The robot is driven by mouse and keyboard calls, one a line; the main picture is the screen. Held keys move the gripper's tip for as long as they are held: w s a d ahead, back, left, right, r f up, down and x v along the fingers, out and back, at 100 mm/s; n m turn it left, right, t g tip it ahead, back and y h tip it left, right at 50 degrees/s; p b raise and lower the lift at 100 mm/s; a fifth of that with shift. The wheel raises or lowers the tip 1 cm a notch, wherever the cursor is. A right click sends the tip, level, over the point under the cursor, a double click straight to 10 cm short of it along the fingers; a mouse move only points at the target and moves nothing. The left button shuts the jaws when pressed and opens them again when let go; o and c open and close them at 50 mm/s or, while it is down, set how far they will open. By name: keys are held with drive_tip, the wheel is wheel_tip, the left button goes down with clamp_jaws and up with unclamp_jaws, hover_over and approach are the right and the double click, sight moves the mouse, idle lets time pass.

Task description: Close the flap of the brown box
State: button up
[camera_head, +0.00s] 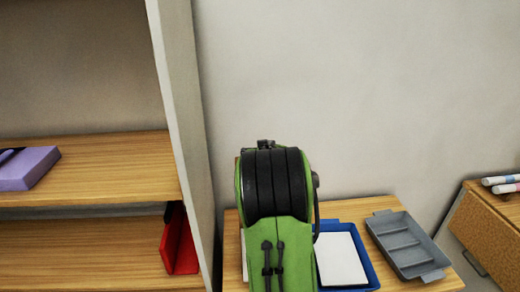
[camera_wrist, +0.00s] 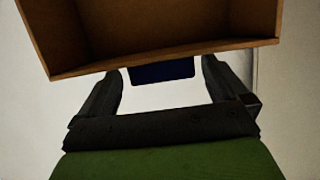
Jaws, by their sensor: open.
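In the wrist view, a brown box (camera_wrist: 165,25) fills the top of the picture, its open inside facing the camera and its near edge slanting across. I cannot make out which part is its flap. My gripper (camera_wrist: 162,68) is open, with its two dark fingers apart just below that edge. A dark blue piece shows between the fingertips, partly hidden by the box edge; I cannot tell what it is or whether the fingers touch the box. In the head view, my green and black arm stands in front of the table, and the box and gripper cannot be made out behind it.
A wooden table (camera_head: 384,279) holds a blue tray (camera_head: 373,270) with a white sheet (camera_head: 340,258) and a grey compartment tray (camera_head: 408,245). A shelf unit (camera_head: 100,170) at left holds a purple item (camera_head: 28,168) and a red one (camera_head: 180,243). Rolls (camera_head: 503,183) lie on a right-hand wooden surface.

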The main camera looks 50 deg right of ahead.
drive_tip(key=shift+x, duration=0.8)
drive_tip(key=shift+a, duration=0.15)
drive_tip(key=c, duration=1.4)
